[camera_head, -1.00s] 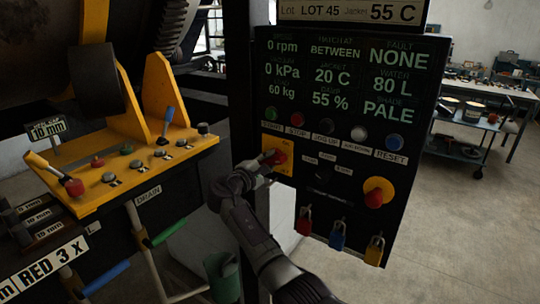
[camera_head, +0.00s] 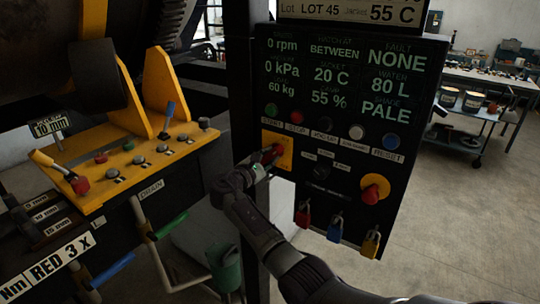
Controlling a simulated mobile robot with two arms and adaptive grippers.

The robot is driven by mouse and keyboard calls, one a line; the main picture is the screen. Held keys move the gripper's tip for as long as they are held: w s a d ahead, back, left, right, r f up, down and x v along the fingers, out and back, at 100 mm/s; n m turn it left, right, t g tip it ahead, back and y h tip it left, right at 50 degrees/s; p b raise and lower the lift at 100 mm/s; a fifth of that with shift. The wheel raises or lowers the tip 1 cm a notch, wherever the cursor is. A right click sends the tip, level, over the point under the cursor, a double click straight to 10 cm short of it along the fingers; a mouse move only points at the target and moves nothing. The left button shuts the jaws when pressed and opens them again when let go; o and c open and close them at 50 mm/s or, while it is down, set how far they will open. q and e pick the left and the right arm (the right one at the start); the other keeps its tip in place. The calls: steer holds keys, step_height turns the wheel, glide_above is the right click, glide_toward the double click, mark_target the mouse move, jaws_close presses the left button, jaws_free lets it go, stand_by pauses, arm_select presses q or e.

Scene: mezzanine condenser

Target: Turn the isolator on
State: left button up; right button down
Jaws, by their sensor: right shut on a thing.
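The isolator is a red rotary handle (camera_head: 272,154) on a yellow plate (camera_head: 285,160), at the left of the black control panel (camera_head: 322,226). My right gripper (camera_head: 261,165) reaches up to it from below and is shut on the red handle. The fingers cover part of the handle and plate, so the handle's exact angle and the plate's marks are hard to read. My left gripper is not in view.
A row of buttons (camera_head: 307,140) sits just above the isolator. A red emergency knob (camera_head: 370,194) on yellow is to its right. Padlocks (camera_head: 335,232) hang along the panel's lower edge. A yellow lever console (camera_head: 95,205) stands at left.

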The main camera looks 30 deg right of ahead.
steer(key=shift+f, duration=0.1)
steer(key=c, duration=1)
jaws_free()
steer(key=shift+o, duration=0.2)
steer(key=v, duration=1.2)
